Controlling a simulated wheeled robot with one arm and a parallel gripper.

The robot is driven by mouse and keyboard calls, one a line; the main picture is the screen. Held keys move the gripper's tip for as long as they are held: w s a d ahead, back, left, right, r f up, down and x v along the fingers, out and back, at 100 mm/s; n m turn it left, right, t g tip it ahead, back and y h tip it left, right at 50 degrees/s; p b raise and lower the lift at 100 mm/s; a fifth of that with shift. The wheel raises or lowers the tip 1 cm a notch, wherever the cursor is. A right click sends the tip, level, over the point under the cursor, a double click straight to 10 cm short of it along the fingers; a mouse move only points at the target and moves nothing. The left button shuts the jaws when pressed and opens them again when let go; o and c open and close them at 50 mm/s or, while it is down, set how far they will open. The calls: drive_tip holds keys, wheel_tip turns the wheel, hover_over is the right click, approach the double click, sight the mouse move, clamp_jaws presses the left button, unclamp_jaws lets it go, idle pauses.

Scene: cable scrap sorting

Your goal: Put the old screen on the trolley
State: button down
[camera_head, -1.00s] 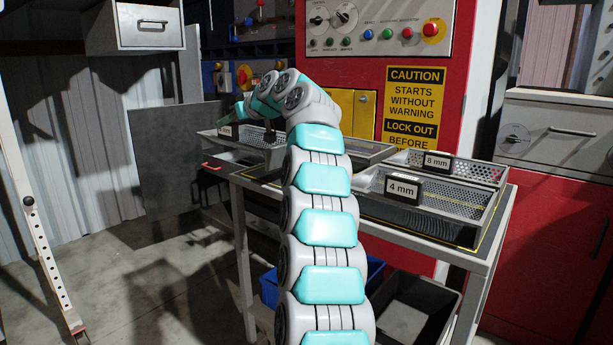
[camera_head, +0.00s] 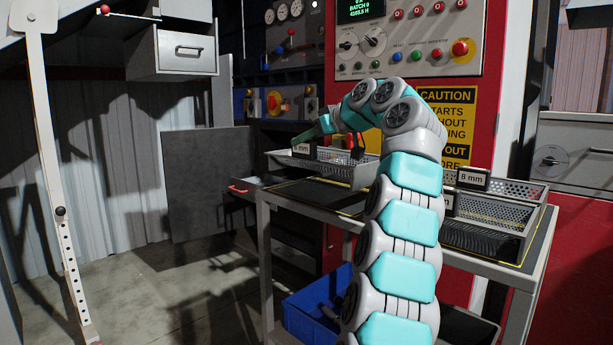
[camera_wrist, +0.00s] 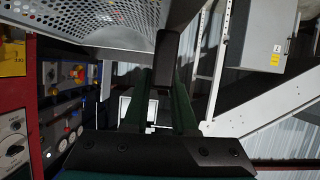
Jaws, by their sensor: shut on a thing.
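The old screen (camera_head: 318,172) is a grey perforated tray with a small tag that seems to read 6 mm. It is over the left end of the trolley (camera_head: 262,208), a grey-framed table with dark, yellow-edged mats. I cannot tell if it touches the mat. In the wrist view the screen's perforated face (camera_wrist: 90,14) fills the upper left. My gripper (camera_wrist: 160,98) is shut on the screen's dark handle (camera_wrist: 165,62).
Another screen tagged 8 mm (camera_head: 474,180) and a 4 mm one (camera_head: 480,236), partly behind my arm, sit at the trolley's right. A blue bin (camera_head: 318,308) is beneath. The red machine (camera_head: 488,105) stands behind.

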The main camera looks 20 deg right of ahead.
sight(307, 159)
drive_tip(key=shift+f+b, duration=1.7)
drive_tip(key=shift+f, duration=1)
drive_tip(key=c, duration=0.7)
unclamp_jaws()
drive_tip(key=shift+f, duration=0.15)
